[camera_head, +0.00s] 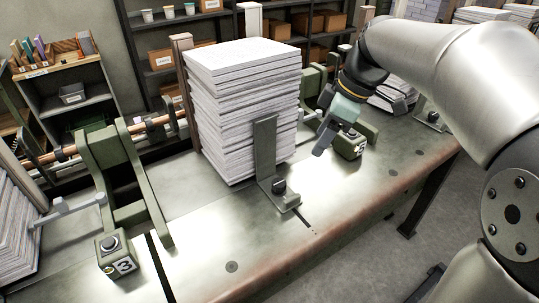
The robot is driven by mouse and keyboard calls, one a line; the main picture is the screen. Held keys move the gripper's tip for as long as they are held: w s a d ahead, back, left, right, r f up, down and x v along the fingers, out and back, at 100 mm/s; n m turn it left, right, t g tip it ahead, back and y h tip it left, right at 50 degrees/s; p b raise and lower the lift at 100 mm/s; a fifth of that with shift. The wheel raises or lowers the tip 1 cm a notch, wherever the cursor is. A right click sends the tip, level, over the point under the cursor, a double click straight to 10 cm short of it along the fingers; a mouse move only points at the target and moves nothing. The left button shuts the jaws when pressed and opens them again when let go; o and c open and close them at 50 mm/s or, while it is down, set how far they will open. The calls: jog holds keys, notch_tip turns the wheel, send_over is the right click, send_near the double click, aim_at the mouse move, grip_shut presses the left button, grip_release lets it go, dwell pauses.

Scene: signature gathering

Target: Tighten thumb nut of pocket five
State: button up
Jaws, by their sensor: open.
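My gripper (327,137) hangs at the end of my arm right of the tall paper stack (243,115). Its pale body and one dark finger show clearly, pointing down; it is open, with nothing seen between the fingers. A dark thumb nut (279,187) sits at the foot of the upright metal plate (265,150) in front of that stack, to the gripper's lower left. Another dark knob (433,117) sits on a bracket farther right. I cannot read a number five on any pocket, so which nut belongs to it is unclear.
A green box with a button (349,146) stands just beneath my gripper. A similar box marked 3 (120,264) stands at the left front by a green frame (112,175). The steel bench (215,245) is clear along its front edge. Shelves stand behind.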

jog(key=w+a+n, duration=0.1)
jog(key=w+n, duration=0.1)
send_near(280, 183)
jog(key=shift+y, duration=0.3)
jog(key=p+x, duration=0.1)
jog(key=x, duration=0.7)
jog(key=shift+d+f, duration=0.15)
jog(key=shift+f, duration=0.05)
jog(key=c, duration=1)
